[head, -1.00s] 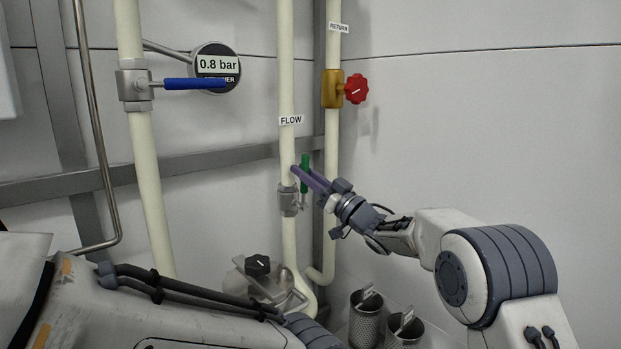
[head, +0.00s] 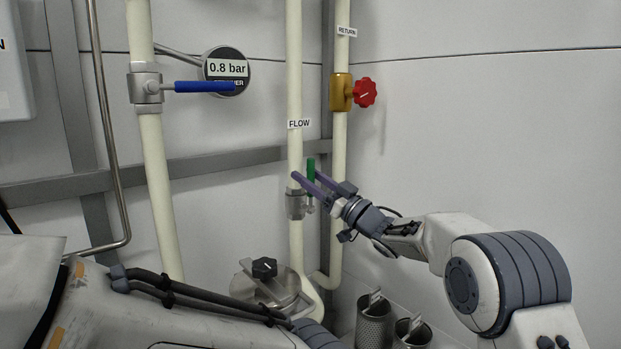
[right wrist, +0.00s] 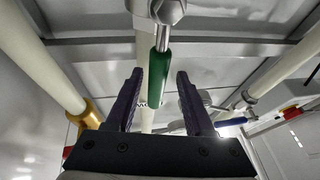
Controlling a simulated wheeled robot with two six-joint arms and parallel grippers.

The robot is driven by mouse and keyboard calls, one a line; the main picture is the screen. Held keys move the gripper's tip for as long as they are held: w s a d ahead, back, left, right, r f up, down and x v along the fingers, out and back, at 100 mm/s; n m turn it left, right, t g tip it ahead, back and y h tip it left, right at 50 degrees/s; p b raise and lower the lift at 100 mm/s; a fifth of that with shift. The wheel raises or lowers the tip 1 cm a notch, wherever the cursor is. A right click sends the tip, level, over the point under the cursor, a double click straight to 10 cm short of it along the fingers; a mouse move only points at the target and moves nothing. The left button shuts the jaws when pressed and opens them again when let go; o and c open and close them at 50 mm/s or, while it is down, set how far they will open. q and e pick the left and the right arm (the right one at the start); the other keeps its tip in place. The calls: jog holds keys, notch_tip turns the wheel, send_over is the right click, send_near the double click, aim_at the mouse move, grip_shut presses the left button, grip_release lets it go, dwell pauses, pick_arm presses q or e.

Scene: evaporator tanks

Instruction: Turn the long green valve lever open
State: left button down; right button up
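The green valve lever (head: 311,168) stands upright beside the cream FLOW pipe, above its grey metal valve body (head: 296,205). My right gripper (head: 307,180) is open at the lever, its purple fingers slanting up and left. In the right wrist view the green lever (right wrist: 159,75) lies between the two spread fingers (right wrist: 160,88), nearer the left one in the picture.
A blue lever (head: 204,87) is on the left pipe by a 0.8 bar gauge (head: 227,68). A red knob (head: 364,92) is on the RETURN pipe. Below are a lidded tank (head: 265,285) and perforated metal baskets (head: 373,322). The wall at right is clear.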

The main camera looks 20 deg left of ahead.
jog(key=shift+d, duration=0.1)
jog(key=b+v, duration=0.1)
jog(key=v, duration=0.9)
jog(key=shift+s+f, duration=0.1)
jog(key=shift+s, duration=0.05)
